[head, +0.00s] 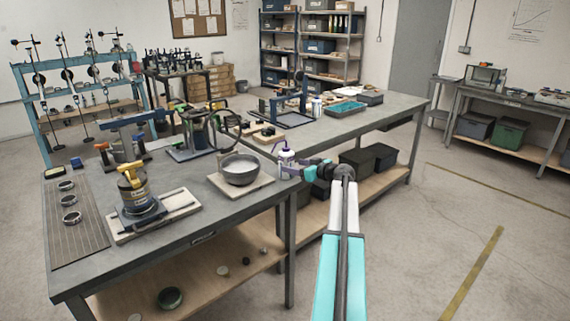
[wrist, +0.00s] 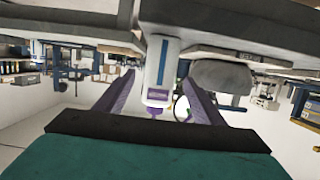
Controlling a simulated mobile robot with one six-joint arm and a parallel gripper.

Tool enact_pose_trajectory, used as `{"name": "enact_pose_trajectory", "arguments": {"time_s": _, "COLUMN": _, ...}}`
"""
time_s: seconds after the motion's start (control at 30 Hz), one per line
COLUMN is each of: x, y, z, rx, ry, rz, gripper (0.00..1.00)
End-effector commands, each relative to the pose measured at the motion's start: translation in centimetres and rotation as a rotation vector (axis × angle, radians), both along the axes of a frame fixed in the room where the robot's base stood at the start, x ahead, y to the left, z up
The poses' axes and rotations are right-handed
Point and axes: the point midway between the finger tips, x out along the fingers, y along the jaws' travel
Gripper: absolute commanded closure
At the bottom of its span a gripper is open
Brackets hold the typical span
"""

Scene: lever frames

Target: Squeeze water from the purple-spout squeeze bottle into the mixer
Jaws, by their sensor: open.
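The squeeze bottle (head: 286,163) is white with a purple spout and stands upright at the table's near right edge. In the wrist view the picture is upside down, and the bottle (wrist: 165,58) shows a blue stripe and its purple cap. My gripper (head: 294,171) reaches in from the right at the bottle. Its two fingers (wrist: 160,78) are open, one on each side of the bottle, with gaps visible. A round grey bowl (head: 240,170), which may be the mixer, sits on a pale board left of the bottle; it also shows in the wrist view (wrist: 222,77).
A yellow-topped device (head: 131,187) stands on a board further left, beside a ribbed mat (head: 75,228) with several rings. Clamps and a frame stand behind the bowl. A teal tray (head: 346,108) lies on the far table. Dark bins (head: 357,161) sit on the lower shelf.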

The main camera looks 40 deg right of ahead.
Motion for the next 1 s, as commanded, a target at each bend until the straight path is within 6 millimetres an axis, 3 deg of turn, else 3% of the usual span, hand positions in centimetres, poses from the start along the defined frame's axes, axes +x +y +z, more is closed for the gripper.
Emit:
{"name": "enact_pose_trajectory", "arguments": {"time_s": 0.6, "x": 4.7, "y": -0.4, "z": -1.5, "rx": -0.001, "ry": 0.0, "rz": 0.0, "gripper": 0.38}}
{"name": "enact_pose_trajectory", "arguments": {"time_s": 1.0, "x": 5.9, "y": -0.5, "z": -1.6, "rx": 0.0, "ry": 0.0, "rz": -0.002, "gripper": 0.38}}
